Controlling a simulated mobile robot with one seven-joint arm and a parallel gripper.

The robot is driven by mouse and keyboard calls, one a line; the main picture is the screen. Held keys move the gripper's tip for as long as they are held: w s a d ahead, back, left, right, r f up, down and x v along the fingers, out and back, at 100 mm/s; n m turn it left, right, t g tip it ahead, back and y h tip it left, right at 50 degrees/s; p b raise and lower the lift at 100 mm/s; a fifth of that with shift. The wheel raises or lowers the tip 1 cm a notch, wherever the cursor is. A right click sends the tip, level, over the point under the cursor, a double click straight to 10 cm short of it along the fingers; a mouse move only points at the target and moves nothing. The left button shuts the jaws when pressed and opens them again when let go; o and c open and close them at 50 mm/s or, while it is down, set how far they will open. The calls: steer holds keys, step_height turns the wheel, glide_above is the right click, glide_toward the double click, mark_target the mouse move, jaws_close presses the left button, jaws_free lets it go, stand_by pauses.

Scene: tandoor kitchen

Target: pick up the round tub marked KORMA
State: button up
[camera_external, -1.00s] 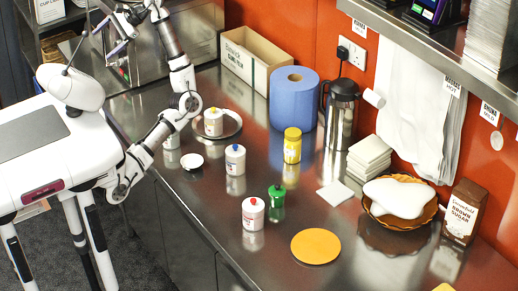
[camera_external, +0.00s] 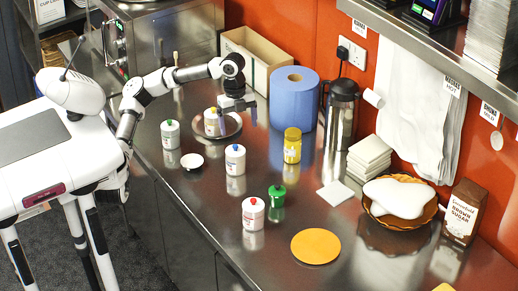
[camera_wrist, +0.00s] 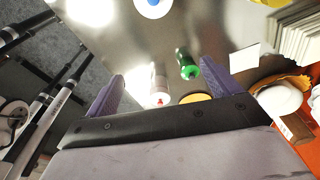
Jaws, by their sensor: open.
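Several small white tubs with coloured lids stand on the steel counter; their labels are too small to read, so I cannot tell which says KORMA. In the external view there is a green-lidded tub (camera_external: 170,135), an orange-lidded tub (camera_external: 212,124) on a round metal tray (camera_external: 233,131), a blue-lidded tub (camera_external: 235,160) and a red-lidded tub (camera_external: 253,215). My gripper (camera_external: 239,108) is open and empty, above the counter just right of the tray. In the wrist view my gripper's purple fingers (camera_wrist: 163,72) are spread, with the red-lidded tub (camera_wrist: 158,80) far beyond them.
A yellow jar (camera_external: 292,146), green bottle (camera_external: 277,204), blue paper roll (camera_external: 294,99) and steel flask (camera_external: 341,115) stand nearby. A small white dish (camera_external: 191,161) lies before the tray. An open cardboard box (camera_external: 250,66) is behind. The front right counter holds an orange disc (camera_external: 316,246).

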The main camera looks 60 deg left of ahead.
steer(key=n+y, duration=0.2)
glide_toward(235, 150)
steer(key=shift+a, duration=0.1)
step_height(235, 150, down, 7)
steer(key=shift+p, duration=0.7)
steer(key=shift+w+a+f+p, duration=0.15)
steer(key=shift+f+p, duration=0.4)
steer(key=shift+f, duration=0.9)
steer(key=shift+s+a+f+p, duration=0.1)
steer(key=shift+f+p, duration=0.45)
steer(key=shift+f, duration=0.95)
steer(key=shift+c, duration=0.2)
steer(key=c, duration=1.2)
